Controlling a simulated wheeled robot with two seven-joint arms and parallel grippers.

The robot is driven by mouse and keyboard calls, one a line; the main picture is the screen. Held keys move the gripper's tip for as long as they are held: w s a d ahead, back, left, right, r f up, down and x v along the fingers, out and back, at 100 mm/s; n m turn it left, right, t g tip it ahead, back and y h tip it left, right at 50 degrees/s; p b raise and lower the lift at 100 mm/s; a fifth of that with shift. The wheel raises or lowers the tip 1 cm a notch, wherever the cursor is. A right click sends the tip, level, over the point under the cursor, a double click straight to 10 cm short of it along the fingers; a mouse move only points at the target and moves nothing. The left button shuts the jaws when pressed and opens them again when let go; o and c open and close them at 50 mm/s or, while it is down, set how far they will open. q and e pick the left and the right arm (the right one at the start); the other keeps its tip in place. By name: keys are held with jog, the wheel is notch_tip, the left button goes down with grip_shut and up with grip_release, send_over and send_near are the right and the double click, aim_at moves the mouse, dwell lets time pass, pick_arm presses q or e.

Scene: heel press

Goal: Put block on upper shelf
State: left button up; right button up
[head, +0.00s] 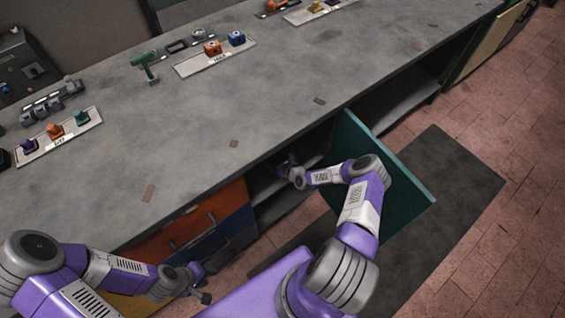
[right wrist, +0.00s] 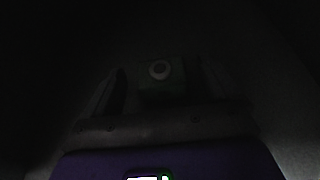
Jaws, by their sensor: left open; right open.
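My right gripper (head: 286,165) reaches into the open cabinet under the bench. The right wrist view is very dark; there the open fingers (right wrist: 158,88) spread on either side of a dark block-like shape (right wrist: 160,94) with a pale round spot on it. I cannot tell whether the fingers touch it. In the head view no block shows inside the cabinet. A grey shelf (head: 268,186) shows in the cabinet opening, partly in shadow. My left gripper (head: 203,284) is open and empty, low in front of the drawers.
A green cabinet door (head: 405,200) stands open to the right of my right arm. Orange and blue drawers (head: 205,217) are left of the opening. The bench top (head: 250,105) above holds trays of small coloured parts (head: 215,57). A dark mat (head: 455,170) lies on the floor.

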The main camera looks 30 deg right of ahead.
jog(key=a+p+v, duration=0.1)
jog(key=p+v, duration=0.2)
jog(key=v, duration=0.8)
jog(key=shift+s+d+r, duration=0.15)
jog(key=shift+s+d, duration=0.2)
jog(key=shift+d, duration=0.15)
